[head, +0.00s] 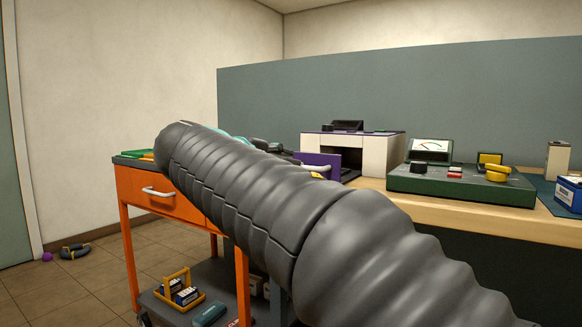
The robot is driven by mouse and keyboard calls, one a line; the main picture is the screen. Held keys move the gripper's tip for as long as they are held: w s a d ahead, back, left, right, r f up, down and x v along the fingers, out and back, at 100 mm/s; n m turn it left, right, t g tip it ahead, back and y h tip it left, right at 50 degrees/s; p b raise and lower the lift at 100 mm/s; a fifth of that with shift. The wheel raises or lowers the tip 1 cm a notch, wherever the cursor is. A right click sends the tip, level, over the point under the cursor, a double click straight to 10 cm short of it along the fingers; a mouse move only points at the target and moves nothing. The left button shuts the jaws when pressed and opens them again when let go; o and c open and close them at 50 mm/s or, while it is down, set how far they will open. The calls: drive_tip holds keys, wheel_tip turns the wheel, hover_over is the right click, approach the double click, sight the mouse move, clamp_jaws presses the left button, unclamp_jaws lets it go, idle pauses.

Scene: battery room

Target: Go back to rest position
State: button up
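My arm, in a grey ribbed sleeve, crosses the head view from the lower right up to the middle left. Its far end bends behind itself beside the orange cart. Dark parts that look like my gripper (272,147) show just past the sleeve, near the purple open front of a white box-shaped device (375,152). The fingertips are too small and too covered to make out. I cannot tell whether the gripper is open or holds anything, or whether it touches the purple front.
The orange cart (140,200) stands left of the wooden bench (428,205). A yellow carrier (178,290) with batteries sits on its lower shelf. A green meter unit (458,185) and a blue battery box (570,193) are on the bench. A dark ring-like object (75,251) lies on the floor.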

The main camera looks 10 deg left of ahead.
drive_tip(key=shift+s+a+r, duration=0.1)
drive_tip(key=shift+s, duration=0.25)
wheel_tip(320, 180, down, 13)
drive_tip(key=s+a+g+y, duration=0.2)
drive_tip(key=a+g+y, duration=0.1)
drive_tip(key=s+d+f+m+g+p, duration=0.1)
drive_tip(key=s+d+f+g, duration=0.2)
drive_tip(key=d+f, duration=0.3)
drive_tip(key=s+d+f+m+g+y+p, duration=0.2)
drive_tip(key=s+d+f+m+p, duration=0.15)
drive_tip(key=s+d, duration=0.45)
drive_tip(key=s+d+f+m+g+y+p, duration=0.1)
drive_tip(key=s+d+f+m+g+p, duration=0.1)
drive_tip(key=s+d+f+m, duration=0.65)
drive_tip(key=s+d+r+p, duration=0.1)
drive_tip(key=s+d+r, duration=0.1)
drive_tip(key=d, duration=0.4)
drive_tip(key=s+d+r+m+t+p, duration=0.1)
drive_tip(key=s+d+r+p, duration=0.1)
drive_tip(key=d, duration=0.4)
drive_tip(key=shift+r+h, duration=0.3)
drive_tip(key=shift+r, duration=0.55)
